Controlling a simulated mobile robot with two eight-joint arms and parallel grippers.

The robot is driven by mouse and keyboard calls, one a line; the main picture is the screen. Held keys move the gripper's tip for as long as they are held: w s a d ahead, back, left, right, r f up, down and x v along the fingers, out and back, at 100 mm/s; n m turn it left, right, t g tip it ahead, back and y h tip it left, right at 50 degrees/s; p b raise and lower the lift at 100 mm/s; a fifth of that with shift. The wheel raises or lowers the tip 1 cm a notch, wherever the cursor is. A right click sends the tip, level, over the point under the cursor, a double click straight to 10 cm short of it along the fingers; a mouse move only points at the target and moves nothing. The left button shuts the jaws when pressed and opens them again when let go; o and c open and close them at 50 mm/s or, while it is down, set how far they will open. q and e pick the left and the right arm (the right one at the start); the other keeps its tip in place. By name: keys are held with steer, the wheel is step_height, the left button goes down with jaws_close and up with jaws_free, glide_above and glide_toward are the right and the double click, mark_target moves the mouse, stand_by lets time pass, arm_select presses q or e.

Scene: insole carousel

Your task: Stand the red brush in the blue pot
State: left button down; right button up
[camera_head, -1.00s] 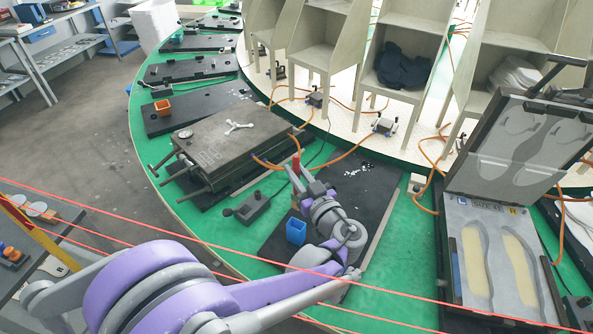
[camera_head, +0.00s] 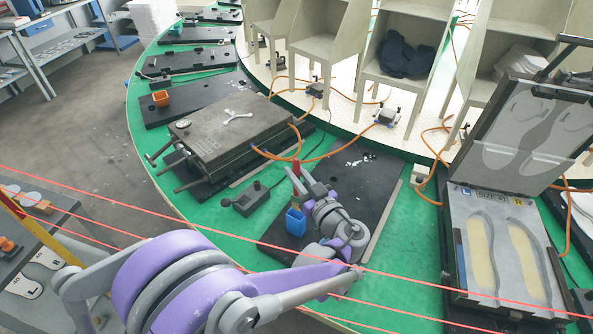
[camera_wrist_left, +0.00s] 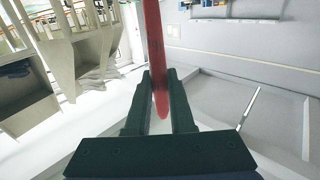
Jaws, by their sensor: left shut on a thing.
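The blue pot (camera_head: 296,222) stands on the dark board on the green carousel, in the middle of the head view. My left gripper (camera_head: 298,184) is just above and behind it in the picture, shut on the red brush (camera_head: 296,168). The brush's upper part sticks up above the fingers; its lower end is hard to see in the head view. In the left wrist view the red brush (camera_wrist_left: 153,45) runs between the two fingers (camera_wrist_left: 160,78) of my gripper. Whether the brush touches the pot cannot be told. My right gripper is not in view.
A closed dark mould (camera_head: 225,130) lies left of the pot, with a small grey control box (camera_head: 250,198) nearer. An orange pot (camera_head: 160,98) stands farther left. An open insole mould (camera_head: 505,250) is at right. Orange hoses (camera_head: 325,155) cross the carousel behind.

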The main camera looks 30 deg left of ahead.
mark_target(297, 195)
arm_select(q)
steer(key=shift+f+b, duration=3.2)
steer(key=shift+f, duration=1.4)
steer(key=c, duration=0.7)
jaws_free()
steer(key=v, duration=1.1)
steer(key=shift+a, duration=0.1)
